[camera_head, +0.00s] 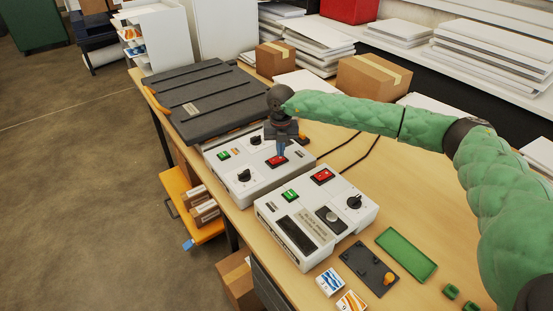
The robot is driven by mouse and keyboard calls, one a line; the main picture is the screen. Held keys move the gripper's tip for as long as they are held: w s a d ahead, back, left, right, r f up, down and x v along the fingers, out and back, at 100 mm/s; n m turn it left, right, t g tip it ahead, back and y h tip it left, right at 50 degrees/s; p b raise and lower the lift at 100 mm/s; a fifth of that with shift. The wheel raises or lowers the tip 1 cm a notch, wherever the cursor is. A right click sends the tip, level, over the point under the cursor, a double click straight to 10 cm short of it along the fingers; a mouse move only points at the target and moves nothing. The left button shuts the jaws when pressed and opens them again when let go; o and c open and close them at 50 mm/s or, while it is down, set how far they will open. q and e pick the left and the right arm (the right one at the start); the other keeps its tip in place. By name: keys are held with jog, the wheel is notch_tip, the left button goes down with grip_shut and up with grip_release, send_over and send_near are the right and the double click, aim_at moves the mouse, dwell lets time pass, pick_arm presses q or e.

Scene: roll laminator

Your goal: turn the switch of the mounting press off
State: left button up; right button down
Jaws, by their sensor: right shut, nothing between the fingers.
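Two white control boxes stand on the wooden table. The far box (226,174) adjoins a dark ribbed panel (197,98) and looks like the mounting press. It has a red rocker switch (276,161), a small green switch (223,155) and black knobs (244,175). My right gripper (281,153) points down at the red switch, shut and empty. Its tips are at or just above the switch; I cannot tell whether they touch. The tips partly cover the switch, so its tilt is unclear. My left gripper is not in view.
The near white box (275,240) has its own red switch (322,176), green switch (290,195) and knob (354,202). A green tray (406,254) and dark plate (370,269) lie to its right. Cardboard boxes (373,78) stand behind my right arm.

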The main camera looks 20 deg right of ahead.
notch_tip(320, 180, up, 6)
jog(key=shift+p, duration=0.35)
dwell(0.4)
jog(key=shift+r, duration=0.1)
